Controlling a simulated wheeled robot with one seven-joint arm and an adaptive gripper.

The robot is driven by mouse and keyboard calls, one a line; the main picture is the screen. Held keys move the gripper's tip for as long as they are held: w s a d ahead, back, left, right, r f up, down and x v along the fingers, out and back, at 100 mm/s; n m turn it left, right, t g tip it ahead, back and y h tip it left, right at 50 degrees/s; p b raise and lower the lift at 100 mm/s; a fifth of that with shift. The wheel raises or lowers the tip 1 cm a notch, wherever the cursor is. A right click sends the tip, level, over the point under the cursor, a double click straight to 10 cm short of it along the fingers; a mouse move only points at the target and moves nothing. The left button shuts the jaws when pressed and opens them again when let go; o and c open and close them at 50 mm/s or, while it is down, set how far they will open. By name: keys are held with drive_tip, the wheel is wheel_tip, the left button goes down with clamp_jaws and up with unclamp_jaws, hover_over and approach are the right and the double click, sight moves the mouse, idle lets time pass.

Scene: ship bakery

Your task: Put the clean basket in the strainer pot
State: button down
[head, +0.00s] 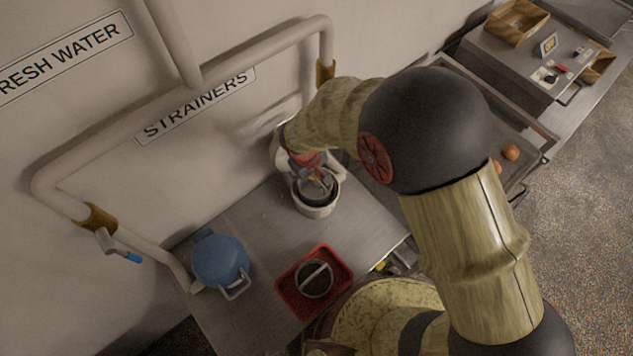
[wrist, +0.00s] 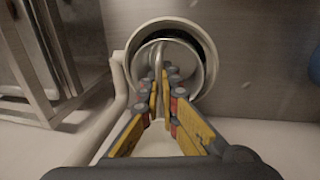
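The white strainer pot (head: 314,211) stands on the steel bench below the STRAINERS sign, its round rim (wrist: 173,22) open upward in the wrist view. The clean grey metal basket (wrist: 189,59) is within the pot's mouth, with a dark gap at the far side. I cannot tell whether it rests on the bottom. My gripper (head: 317,181) is over the pot, its fingers pointing down. In the wrist view the fingertips (wrist: 162,88) are close together on the basket's upright handle (wrist: 156,62). The arm hides part of the pipework behind in the head view.
A red tray (head: 290,297) holding another round basket (head: 314,279) with a bar handle is at the bench front. A blue lidded object (head: 220,257) stands at the left. A blue-handled valve (head: 119,249) juts from the wall pipe. Bare bench lies between them.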

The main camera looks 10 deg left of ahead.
drive_tip(key=shift+f, duration=1.5)
drive_tip(key=shift+f, duration=0.2)
drive_tip(key=c, duration=2.1)
unclamp_jaws()
drive_tip(key=shift+o, duration=0.3)
drive_tip(key=shift+r, duration=0.15)
